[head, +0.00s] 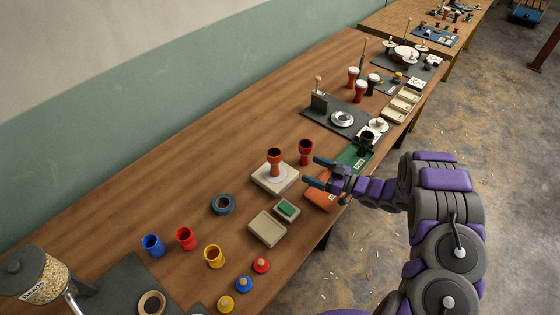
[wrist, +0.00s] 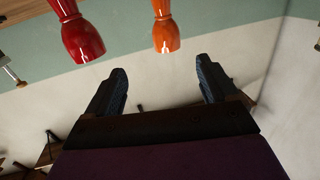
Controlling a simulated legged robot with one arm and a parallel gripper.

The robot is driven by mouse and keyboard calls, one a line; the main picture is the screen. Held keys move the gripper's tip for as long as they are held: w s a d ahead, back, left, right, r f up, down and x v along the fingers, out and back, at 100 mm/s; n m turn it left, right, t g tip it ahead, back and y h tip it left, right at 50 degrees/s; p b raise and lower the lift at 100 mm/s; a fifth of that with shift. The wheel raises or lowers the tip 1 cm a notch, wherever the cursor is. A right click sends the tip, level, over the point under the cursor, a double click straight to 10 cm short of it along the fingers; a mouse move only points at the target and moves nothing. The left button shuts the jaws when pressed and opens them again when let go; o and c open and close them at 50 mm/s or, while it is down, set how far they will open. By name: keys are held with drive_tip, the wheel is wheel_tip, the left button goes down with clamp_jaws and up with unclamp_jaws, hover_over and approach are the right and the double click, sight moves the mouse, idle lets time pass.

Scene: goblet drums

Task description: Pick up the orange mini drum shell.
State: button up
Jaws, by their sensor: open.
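The orange mini drum shell (head: 274,161) is goblet-shaped with a dark open top. In the head view it stands upright on a pale round plate on a light box (head: 276,179). My gripper (head: 312,171) is open and empty, to the right of the orange shell and apart from it. In the wrist view the orange shell (wrist: 165,32) shows upside down at the top, beyond and between the open fingers (wrist: 162,85). A red goblet shell (head: 305,152) stands just behind my gripper; it also shows in the wrist view (wrist: 80,35), left of the orange one.
Blue (head: 153,245), red (head: 186,238) and yellow (head: 214,256) cups stand at the near left. A tape roll (head: 223,204) and a beige box (head: 268,229) lie nearer. An orange tray (head: 322,196) lies below my gripper. The left wall side of the table is clear.

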drive_tip(key=b, duration=0.2)
approach(269, 153)
drive_tip(key=shift+y, duration=0.3)
drive_tip(key=w+a+f, duration=0.1)
drive_tip(key=w+a, duration=0.1)
drive_tip(key=w+a+f, duration=0.1)
drive_tip(key=a, duration=0.1)
drive_tip(key=shift+w+f, duration=0.1)
drive_tip(key=shift+f, duration=0.2)
drive_tip(key=shift+b+x, duration=0.85)
drive_tip(key=shift+x, duration=2.05)
drive_tip(key=shift+r, duration=0.2)
drive_tip(key=c, duration=1.2)
drive_tip(key=shift+o, duration=0.2)
drive_tip(key=shift+r, duration=0.15)
